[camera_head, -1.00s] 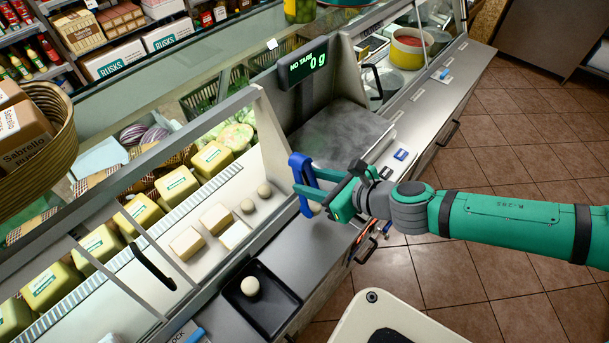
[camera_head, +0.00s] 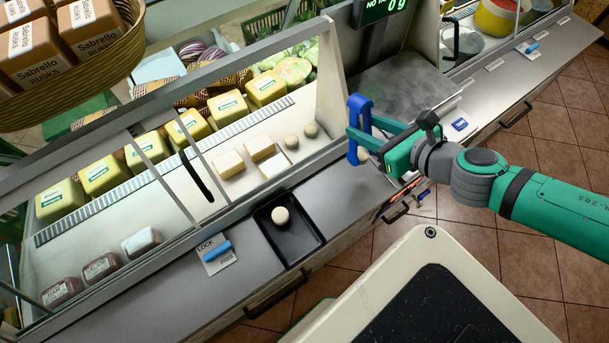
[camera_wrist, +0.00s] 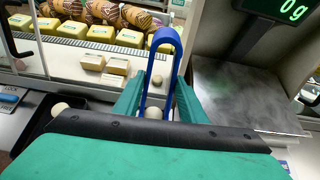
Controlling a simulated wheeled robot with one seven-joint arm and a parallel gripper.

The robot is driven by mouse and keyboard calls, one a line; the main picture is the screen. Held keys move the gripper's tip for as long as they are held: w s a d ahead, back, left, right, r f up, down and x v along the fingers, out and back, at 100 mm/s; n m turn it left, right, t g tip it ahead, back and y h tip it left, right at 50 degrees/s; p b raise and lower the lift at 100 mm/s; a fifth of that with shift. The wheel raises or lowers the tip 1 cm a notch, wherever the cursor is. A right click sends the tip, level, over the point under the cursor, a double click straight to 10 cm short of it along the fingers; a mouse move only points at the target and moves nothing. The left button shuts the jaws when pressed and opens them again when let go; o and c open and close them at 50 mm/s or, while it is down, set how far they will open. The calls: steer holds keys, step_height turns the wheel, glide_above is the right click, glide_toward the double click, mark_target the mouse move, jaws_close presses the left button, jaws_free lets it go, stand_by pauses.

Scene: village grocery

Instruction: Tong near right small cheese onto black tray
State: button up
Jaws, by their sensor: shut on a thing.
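My gripper (camera_head: 374,135) is shut on blue tongs (camera_head: 357,108), to the right of the black tray and above the steel counter. In the wrist view the tongs (camera_wrist: 166,33) stand between my green fingers. A pale round small cheese (camera_wrist: 153,113) shows between the tong arms, partly hidden; a bit of it shows low at the tongs in the head view (camera_head: 363,155). The black tray (camera_head: 299,246) lies on the counter with one round cheese (camera_head: 280,215) in it. Two more round cheeses (camera_head: 292,141) (camera_head: 311,130) sit in the display case.
Pale block cheeses (camera_head: 230,164) and yellow packed cheeses (camera_head: 145,148) fill the case behind a glass frame. A lock plate with blue handle (camera_head: 216,250) is left of the tray. A steel scale (camera_head: 400,82) stands behind my gripper. The counter between tray and tongs is clear.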

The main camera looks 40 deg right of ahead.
steer(key=w+a+n+y, duration=0.2)
steer(key=w+a, duration=0.8)
steer(key=w, duration=0.3)
steer(key=w+a+n+y, duration=0.3)
steer(key=w+a, duration=0.7)
steer(key=w, duration=0.2)
steer(key=shift+w+a+f+g, duration=0.2)
steer(key=shift+w+a+g, duration=0.1)
steer(key=shift+w+g, duration=0.1)
